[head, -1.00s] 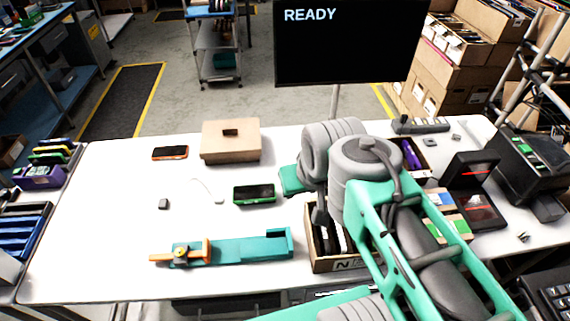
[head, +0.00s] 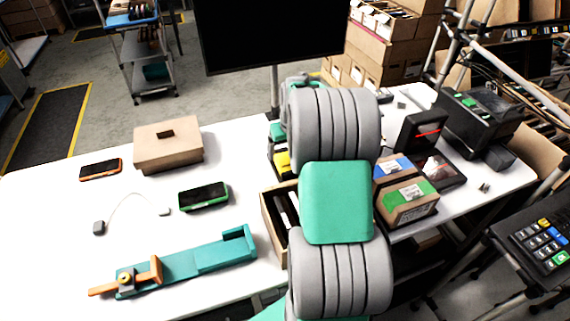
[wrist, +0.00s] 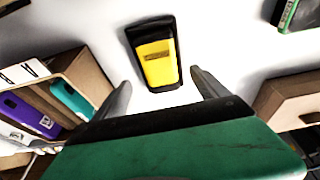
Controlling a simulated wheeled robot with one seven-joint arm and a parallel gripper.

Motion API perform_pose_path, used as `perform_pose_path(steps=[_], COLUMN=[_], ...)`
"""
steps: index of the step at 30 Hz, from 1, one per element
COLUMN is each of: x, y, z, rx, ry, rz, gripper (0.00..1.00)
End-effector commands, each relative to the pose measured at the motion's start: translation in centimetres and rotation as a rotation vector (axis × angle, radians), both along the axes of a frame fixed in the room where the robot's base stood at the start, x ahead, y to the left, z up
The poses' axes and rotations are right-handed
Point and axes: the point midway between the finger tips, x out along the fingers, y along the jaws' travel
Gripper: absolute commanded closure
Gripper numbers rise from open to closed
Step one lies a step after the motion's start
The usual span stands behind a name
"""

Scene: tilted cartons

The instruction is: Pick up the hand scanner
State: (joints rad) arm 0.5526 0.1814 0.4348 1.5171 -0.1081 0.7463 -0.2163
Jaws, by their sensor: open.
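The likely hand scanner is a yellow and black device (wrist: 158,58) lying on the white table in the wrist view. In the head view its yellow part (head: 283,162) shows just left of my arm, partly hidden. My gripper (wrist: 161,78) is open, its two fingers on either side of the scanner's near end in the picture. Nothing is held. I cannot tell how high the fingers are above the table. In the head view my arm hides most of the gripper.
An open carton (wrist: 82,72) with purple and teal items stands left of the scanner in the wrist view. A brown box (wrist: 292,95) is at the right, and a green-edged device (wrist: 297,14) lies at the top right. White table shows between them.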

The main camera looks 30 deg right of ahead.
Motion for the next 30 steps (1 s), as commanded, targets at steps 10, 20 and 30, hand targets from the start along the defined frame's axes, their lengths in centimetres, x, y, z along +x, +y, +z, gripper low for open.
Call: perform_pose_path(steps=[10, 20, 30], x=[1.1, 1.1, 1.1], y=[-0.2, -0.2, -0.2], z=[-4.3, -4.4, -4.3], rx=[0.0, -0.001, 0.0], ry=[0.0, 0.0, 0.0], rz=[-0.001, -0.001, -0.001], gripper=[0.16, 0.31, 0.59])
